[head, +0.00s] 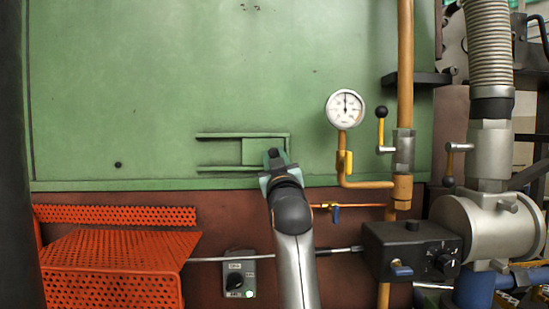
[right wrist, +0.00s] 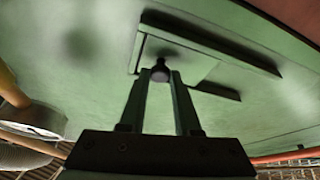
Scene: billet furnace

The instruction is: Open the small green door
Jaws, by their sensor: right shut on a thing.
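The small green door (head: 254,151) is a flat panel between two horizontal green rails on the large green wall. It sits at the right end of the rails. My right gripper (head: 275,163) reaches up from below and is shut on the door's dark round knob (head: 273,153), covering part of the door's right side. In the right wrist view the knob (right wrist: 160,72) sits between the fingertips (right wrist: 160,80), with the door (right wrist: 192,66) and its rails behind it. My left gripper is not in view.
To the right are a pressure gauge (head: 345,108), orange pipes (head: 405,60), a yellow-handled valve (head: 381,128) and a black box (head: 410,250). An orange perforated guard (head: 110,270) stands at lower left. The rails left of the door are clear.

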